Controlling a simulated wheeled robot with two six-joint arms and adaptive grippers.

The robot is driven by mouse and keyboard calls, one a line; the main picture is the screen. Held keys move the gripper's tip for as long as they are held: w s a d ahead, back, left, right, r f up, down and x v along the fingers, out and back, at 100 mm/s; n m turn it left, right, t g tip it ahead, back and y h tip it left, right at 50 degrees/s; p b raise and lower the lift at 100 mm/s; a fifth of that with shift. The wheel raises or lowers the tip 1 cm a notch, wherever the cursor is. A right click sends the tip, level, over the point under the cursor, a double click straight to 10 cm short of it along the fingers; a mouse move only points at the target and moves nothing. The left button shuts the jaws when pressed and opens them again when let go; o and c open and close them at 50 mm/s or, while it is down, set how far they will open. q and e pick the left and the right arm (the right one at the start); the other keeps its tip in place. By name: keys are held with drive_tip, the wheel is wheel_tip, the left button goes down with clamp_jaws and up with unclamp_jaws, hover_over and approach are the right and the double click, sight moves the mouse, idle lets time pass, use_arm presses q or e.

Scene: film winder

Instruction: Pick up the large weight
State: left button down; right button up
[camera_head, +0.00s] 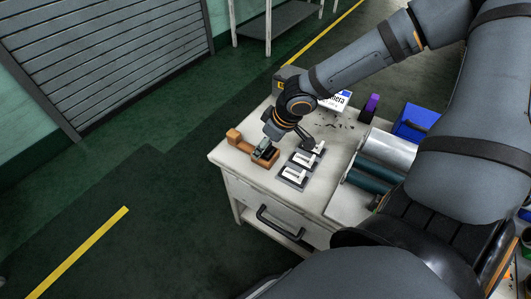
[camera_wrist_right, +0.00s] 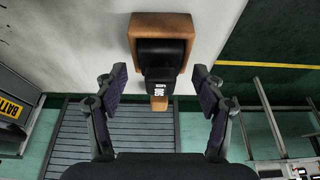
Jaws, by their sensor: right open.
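A black block-like weight (camera_wrist_right: 160,74) with white lettering sits in a brown wooden holder (camera_wrist_right: 185,22) in the right wrist view. The lettering is too small to read surely. My right gripper (camera_wrist_right: 160,86) is open, with one finger on each side of the weight and a gap on both sides. In the head view the wooden holder (camera_head: 237,138) lies at the left end of the white table (camera_head: 228,160), and my right gripper is lowered over its near end. The gripper and arm partly hide the weight there. My left gripper is not in view.
A dark tray with several white pieces (camera_head: 297,171) lies just right of the holder. Metal and green rollers (camera_head: 385,152), a purple object (camera_head: 371,103) and a blue bin (camera_head: 414,122) stand further right. Floor left of the table is clear.

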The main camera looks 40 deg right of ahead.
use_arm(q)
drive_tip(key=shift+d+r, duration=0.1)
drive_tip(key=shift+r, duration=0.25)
use_arm(e)
drive_tip(key=shift+f, duration=0.1)
drive_tip(key=shift+c, duration=0.4)
clamp_jaws()
